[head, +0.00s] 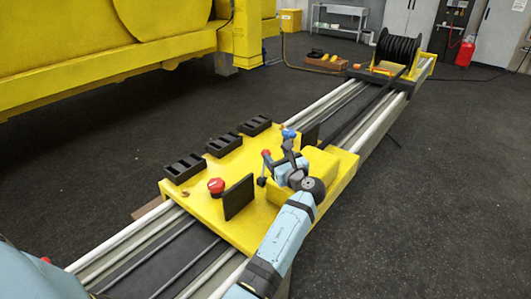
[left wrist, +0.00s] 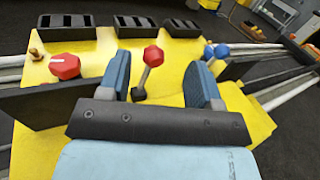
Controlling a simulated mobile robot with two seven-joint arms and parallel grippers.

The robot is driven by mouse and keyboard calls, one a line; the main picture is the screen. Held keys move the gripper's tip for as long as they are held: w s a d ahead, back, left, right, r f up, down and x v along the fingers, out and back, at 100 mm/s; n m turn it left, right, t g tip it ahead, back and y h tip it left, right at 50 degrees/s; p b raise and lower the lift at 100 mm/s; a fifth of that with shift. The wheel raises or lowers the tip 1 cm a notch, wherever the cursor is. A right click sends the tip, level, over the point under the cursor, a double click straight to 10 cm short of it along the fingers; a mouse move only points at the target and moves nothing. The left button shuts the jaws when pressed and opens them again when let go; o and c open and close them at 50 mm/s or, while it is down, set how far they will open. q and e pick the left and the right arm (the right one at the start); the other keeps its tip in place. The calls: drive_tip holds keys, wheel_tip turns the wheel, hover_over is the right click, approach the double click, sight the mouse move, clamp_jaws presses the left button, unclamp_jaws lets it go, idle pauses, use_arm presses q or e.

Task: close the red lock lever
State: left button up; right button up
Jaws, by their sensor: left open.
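The red lock lever shows in the left wrist view as a red hexagonal knob (left wrist: 153,55) on a thin grey rod, tilted slightly right above a small black foot. In the head view its red knob (head: 266,153) stands just left of my left gripper (head: 283,161). My left gripper is open. In the left wrist view the lever appears between its two blue fingers (left wrist: 162,78), with gaps on both sides; I cannot tell whether the knob lies deeper than the fingertips. My right gripper is not in view.
The yellow carriage (head: 205,205) carries another red knob (head: 216,185), a blue knob (head: 289,133), an upright black plate (head: 239,197) and several black slotted blocks (head: 184,168). Rails run past a black cable reel (head: 398,52). Dark floor to the right is clear.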

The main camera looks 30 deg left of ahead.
sight(264, 164)
use_arm(q)
drive_tip(key=f, duration=0.3)
drive_tip(key=shift+w+a+f, duration=0.15)
drive_tip(key=shift+a+f, duration=0.1)
drive_tip(key=p+x, duration=0.1)
drive_tip(key=x, duration=0.6)
drive_tip(key=shift+r, duration=0.15)
clamp_jaws()
